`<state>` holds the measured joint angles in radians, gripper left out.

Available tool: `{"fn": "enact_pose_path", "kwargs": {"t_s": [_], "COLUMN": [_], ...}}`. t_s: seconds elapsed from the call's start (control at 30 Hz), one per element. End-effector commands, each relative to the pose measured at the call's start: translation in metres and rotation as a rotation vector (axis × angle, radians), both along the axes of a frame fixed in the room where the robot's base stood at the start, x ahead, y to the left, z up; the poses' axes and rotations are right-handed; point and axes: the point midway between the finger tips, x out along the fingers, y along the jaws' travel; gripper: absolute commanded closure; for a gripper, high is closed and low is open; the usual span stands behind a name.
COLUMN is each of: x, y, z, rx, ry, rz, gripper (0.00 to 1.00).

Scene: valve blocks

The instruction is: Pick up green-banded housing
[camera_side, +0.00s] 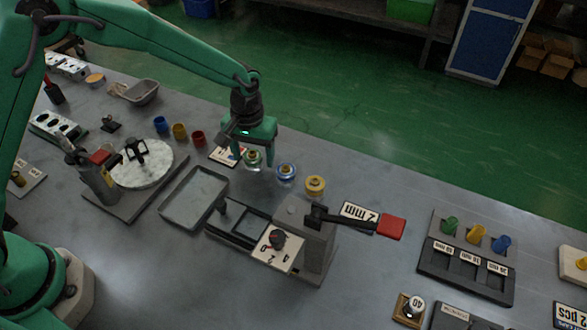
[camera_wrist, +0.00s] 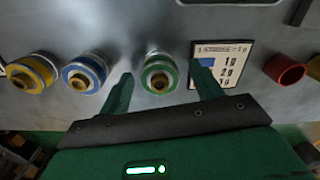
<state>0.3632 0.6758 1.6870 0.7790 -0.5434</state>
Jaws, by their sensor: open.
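The green-banded housing (camera_side: 252,158) stands on the grey bench at the left end of a row of banded housings in the side view. In the wrist view the green-banded housing (camera_wrist: 159,74) shows from above as a brass and silver round part with a green ring. My gripper (camera_side: 254,150) is over it, jaws open. In the wrist view my gripper (camera_wrist: 160,82) has one green finger on each side of the housing, with a gap on both sides. I cannot tell how far down the fingertips reach. The jaws hold nothing.
A blue-banded housing (camera_side: 286,171) and a yellow-banded housing (camera_side: 315,185) stand close by on the right. A printed card (camera_side: 226,155) lies on the left, with a red cup (camera_side: 198,138) beyond it. A grey tray (camera_side: 195,197) and a lever press (camera_side: 305,230) stand in front.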

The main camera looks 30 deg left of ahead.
Motion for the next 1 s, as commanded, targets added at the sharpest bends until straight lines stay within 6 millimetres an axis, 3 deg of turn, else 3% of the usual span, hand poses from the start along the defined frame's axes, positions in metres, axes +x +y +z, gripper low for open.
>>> {"fn": "enact_pose_path", "kwargs": {"t_s": [0.03, 0.2, 0.3, 0.73, 1.0], "x": [0.000, 0.000, 0.000, 0.001, 0.001], "y": [0.000, 0.000, 0.000, 0.000, -0.001], "z": [0.000, 0.000, 0.000, 0.008, 0.041], "rx": [0.000, 0.000, -0.001, -0.001, -0.002], "ry": [0.000, 0.000, -0.001, -0.001, -0.005], "rz": [0.000, 0.000, 0.000, 0.000, 0.000], "gripper": [0.39, 0.72, 0.88, 0.88, 0.88]}}
